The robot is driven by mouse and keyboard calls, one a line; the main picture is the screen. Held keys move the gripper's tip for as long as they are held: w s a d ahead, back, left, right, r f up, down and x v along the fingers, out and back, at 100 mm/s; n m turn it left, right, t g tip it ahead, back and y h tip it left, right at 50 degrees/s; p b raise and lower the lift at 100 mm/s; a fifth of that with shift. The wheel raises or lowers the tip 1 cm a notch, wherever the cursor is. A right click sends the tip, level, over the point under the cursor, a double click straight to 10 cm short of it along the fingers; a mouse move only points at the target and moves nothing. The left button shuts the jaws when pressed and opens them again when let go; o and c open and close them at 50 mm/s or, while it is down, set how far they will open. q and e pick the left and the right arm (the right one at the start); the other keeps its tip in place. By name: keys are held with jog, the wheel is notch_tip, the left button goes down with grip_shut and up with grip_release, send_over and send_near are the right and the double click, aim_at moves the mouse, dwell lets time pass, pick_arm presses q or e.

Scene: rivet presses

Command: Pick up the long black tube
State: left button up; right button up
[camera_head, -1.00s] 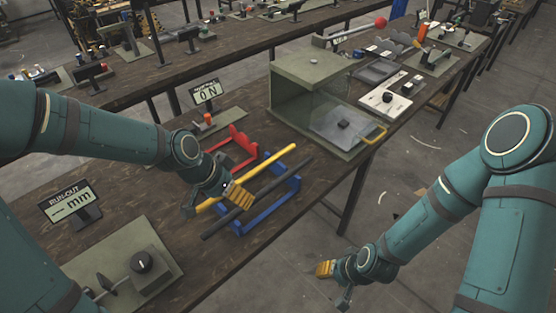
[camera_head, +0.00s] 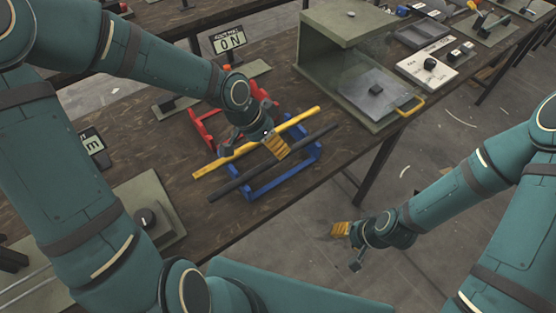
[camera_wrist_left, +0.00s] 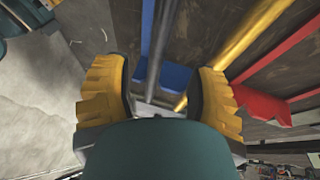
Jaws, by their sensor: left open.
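The long black tube (camera_head: 230,187) lies across the blue cradle (camera_head: 292,178), in front of a parallel yellow tube (camera_head: 301,118). My left gripper (camera_head: 252,150) is open and empty above the two tubes, hiding parts of them. In the left wrist view, the black tube (camera_wrist_left: 163,35) runs lengthwise between the spread yellow-padded fingers, with the yellow tube (camera_wrist_left: 236,42) to its right. I cannot tell the exact height above the tube. My right gripper (camera_head: 350,246) hangs beyond the table's front edge, its fingers apart and empty.
A red cradle (camera_head: 203,128) stands behind the tubes. A green-grey press housing (camera_head: 325,52) with a yellow handle (camera_head: 411,107) stands to the right. A display reading "ON" (camera_head: 228,40) is behind.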

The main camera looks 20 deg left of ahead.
aim_at(278, 159)
pick_arm(q)
jog(key=b+x, duration=0.2)
jog(key=x, duration=0.3)
jog(key=shift+s+f+b, duration=0.15)
jog(key=shift+f+b, duration=0.05)
jog(key=shift+b, duration=0.15)
grip_shut()
